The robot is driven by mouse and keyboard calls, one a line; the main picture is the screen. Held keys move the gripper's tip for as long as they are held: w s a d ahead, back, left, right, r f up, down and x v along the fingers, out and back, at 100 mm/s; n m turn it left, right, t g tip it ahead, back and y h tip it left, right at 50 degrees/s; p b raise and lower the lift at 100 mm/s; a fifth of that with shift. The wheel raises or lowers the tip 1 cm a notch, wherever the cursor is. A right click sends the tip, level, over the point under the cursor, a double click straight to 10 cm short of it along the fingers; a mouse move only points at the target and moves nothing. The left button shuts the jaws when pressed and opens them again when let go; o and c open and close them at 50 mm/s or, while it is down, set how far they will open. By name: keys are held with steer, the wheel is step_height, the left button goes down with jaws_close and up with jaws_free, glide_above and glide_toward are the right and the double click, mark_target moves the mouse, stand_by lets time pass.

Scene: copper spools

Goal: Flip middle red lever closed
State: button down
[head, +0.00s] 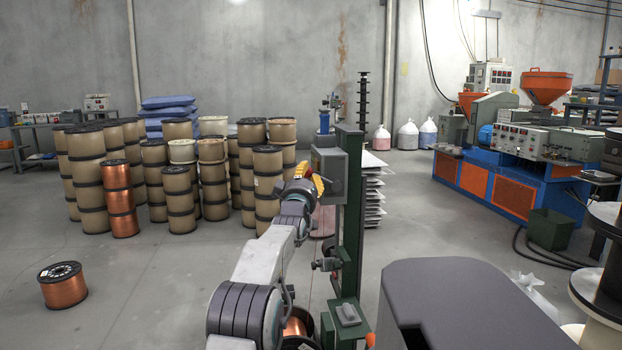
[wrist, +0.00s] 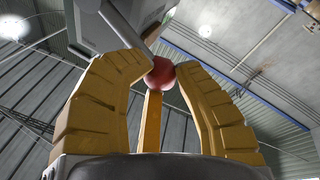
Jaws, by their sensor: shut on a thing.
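A red ball knob (wrist: 160,74) shows in the wrist view at the end of a grey lever rod (wrist: 122,28). The rod runs up to the left beside a grey box. My gripper (wrist: 164,68) is shut on the knob, with one yellow finger on each side of it. In the head view my gripper (head: 312,178) is beside the grey box (head: 329,166) on a green post (head: 351,215).
A loose copper spool (head: 62,286) lies on the floor at left. Stacked spools (head: 210,178) stand behind my arm. White stacked sheets (head: 373,190) are behind the post. An orange and blue machine (head: 510,185) is at right. Open floor lies at front left.

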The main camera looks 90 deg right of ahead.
steer(key=shift+w+d+f+b, duration=0.1)
steer(key=shift+w+f+b, duration=0.15)
steer(key=shift+f, duration=0.3)
steer(key=shift+w+d+f+b, duration=0.15)
steer(key=shift+w+f, duration=0.1)
steer(key=shift+f, duration=0.25)
steer(key=shift+a+f, duration=0.1)
steer(key=shift+f, duration=0.1)
steer(key=c, duration=1.4)
jaws_free()
steer(key=shift+o, duration=0.8)
steer(key=shift+d+f, duration=0.1)
steer(key=shift+d, duration=0.1)
steer(key=o, duration=0.4)
steer(key=shift+s+r, duration=0.15)
steer(key=shift+r, duration=0.05)
steer(key=shift+c, duration=0.2)
steer(key=shift+a+r, duration=0.15)
steer(key=shift+a, duration=0.05)
